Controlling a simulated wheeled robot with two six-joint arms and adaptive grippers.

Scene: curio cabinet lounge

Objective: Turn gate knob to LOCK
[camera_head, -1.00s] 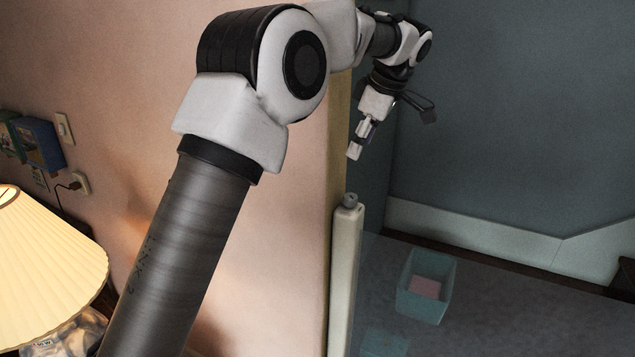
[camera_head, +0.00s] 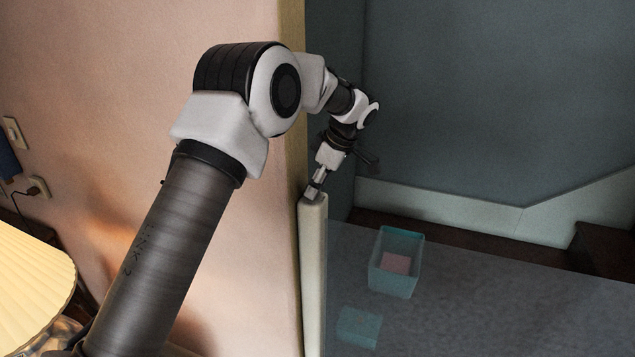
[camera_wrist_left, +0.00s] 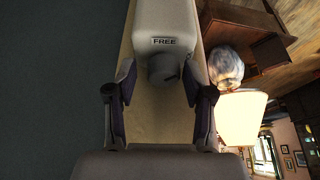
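The gate post (camera_head: 312,270) is a pale upright column beside the wall's edge. In the left wrist view its end (camera_wrist_left: 165,22) carries a label reading FREE (camera_wrist_left: 163,41). The grey gate knob (camera_wrist_left: 163,68) sits just below that label in the picture. My left gripper (camera_wrist_left: 158,88) is open, its dark fingers apart on either side of the knob's line; I cannot tell whether they touch it. In the head view my left gripper (camera_head: 317,183) is right at the post's top and hides the knob. My right gripper is not in view.
A clear panel right of the post stands before a bluish bin (camera_head: 397,264) with a pink item inside. A lit lamp (camera_head: 32,290) stands at lower left, near a wall outlet (camera_head: 39,187). The wall edge (camera_head: 293,110) is close to my left arm.

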